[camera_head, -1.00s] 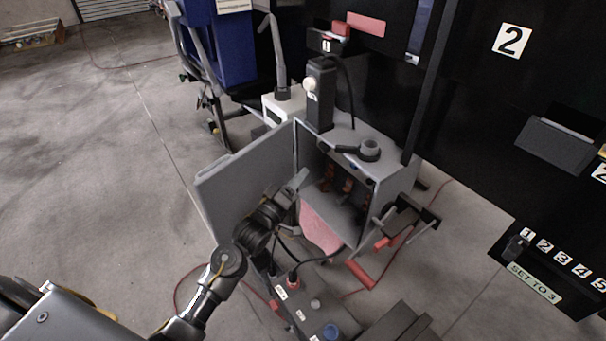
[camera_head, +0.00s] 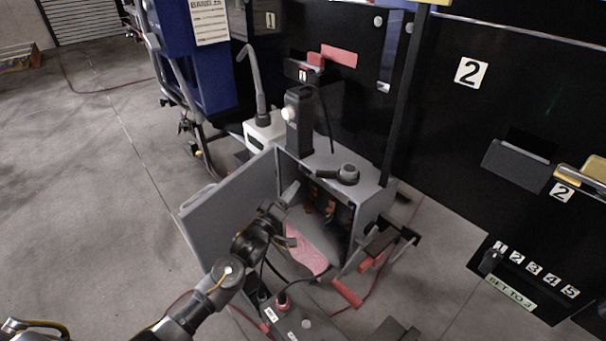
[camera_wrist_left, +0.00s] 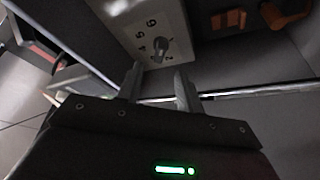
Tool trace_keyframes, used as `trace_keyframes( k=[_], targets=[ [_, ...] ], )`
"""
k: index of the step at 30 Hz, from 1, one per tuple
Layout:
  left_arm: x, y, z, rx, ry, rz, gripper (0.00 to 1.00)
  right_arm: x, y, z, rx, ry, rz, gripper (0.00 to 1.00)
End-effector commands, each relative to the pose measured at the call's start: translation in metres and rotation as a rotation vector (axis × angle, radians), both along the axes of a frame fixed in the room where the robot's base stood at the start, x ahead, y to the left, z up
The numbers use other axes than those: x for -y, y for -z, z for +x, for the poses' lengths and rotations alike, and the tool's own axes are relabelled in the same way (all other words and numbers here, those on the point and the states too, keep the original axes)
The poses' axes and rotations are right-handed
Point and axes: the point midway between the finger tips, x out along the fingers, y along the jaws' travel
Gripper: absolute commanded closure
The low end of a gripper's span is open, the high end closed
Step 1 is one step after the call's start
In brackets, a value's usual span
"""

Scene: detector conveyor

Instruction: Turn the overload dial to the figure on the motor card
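The overload dial (camera_wrist_left: 161,45) is a small grey knob on a pale plate with black figures around it, in the left wrist view. In the head view my left gripper (camera_head: 290,214) is at the open front of the grey box (camera_head: 368,202), which hides the dial there. A white printed card (camera_head: 210,20) hangs on the blue cabinet; its figure is too small to read. My right gripper is out of view.
The grey box's door (camera_head: 230,205) stands open on the left. Orange-brown parts (camera_wrist_left: 285,15) sit inside the box. A black panel (camera_head: 525,285) at right has figures and a "SET TO 3" label. Open floor lies at left.

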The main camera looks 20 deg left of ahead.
Motion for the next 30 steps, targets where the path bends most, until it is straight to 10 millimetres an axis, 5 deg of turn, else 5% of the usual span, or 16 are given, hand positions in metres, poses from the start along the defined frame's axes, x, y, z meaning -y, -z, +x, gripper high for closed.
trace_keyframes(
  k=[12, 24, 30],
  targets=[
    [0.017, -0.016, 0.063, 0.000, 0.000, 0.000, 0.64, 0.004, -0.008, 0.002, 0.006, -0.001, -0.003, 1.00],
    [0.019, -0.016, 0.069, -0.001, 0.001, -0.001, 0.64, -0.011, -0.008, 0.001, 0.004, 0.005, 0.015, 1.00],
    [0.019, -0.016, 0.069, -0.001, 0.001, -0.001, 0.89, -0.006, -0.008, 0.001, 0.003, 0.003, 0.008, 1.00]
  ],
)
